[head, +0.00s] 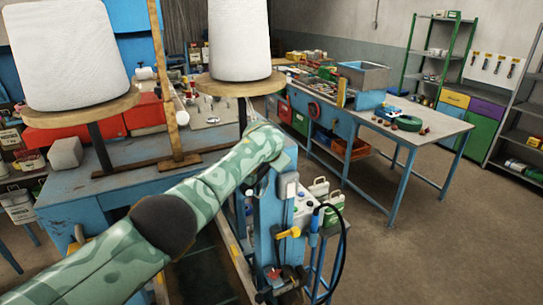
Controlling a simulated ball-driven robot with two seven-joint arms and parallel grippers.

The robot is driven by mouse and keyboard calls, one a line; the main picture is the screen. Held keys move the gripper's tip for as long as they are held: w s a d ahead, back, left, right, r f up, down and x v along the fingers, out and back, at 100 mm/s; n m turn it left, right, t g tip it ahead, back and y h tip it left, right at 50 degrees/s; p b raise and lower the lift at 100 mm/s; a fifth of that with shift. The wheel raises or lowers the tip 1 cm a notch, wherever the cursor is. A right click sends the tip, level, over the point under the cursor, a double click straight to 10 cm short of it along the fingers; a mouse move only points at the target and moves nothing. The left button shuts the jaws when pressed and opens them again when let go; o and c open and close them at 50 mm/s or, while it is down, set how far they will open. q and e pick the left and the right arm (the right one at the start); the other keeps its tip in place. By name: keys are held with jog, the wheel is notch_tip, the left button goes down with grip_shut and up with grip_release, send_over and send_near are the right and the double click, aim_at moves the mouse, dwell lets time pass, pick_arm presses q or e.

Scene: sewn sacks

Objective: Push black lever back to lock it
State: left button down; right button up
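My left arm, in green camouflage pattern, crosses the head view from the lower left up to a blue machine column (268,225). Its far end bends at the top of the column, and the gripper is hidden behind it, so its fingers cannot be made out. I cannot pick out a black lever for certain; the upper column is partly covered by my arm. My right gripper is not in view.
Two white sacks (70,55) (239,40) stand on round wooden stands at the back left. A black cable (343,250) loops beside the column. A blue workbench (425,128) stands at the right, with shelves behind. The floor at the lower right is clear.

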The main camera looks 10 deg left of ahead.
pick_arm(q)
jog(key=shift+s+f, duration=0.1)
jog(key=shift+f, duration=0.05)
jog(key=c, duration=1.3)
grip_release()
jog(key=shift+w+d, duration=0.15)
jog(key=shift+w, duration=0.05)
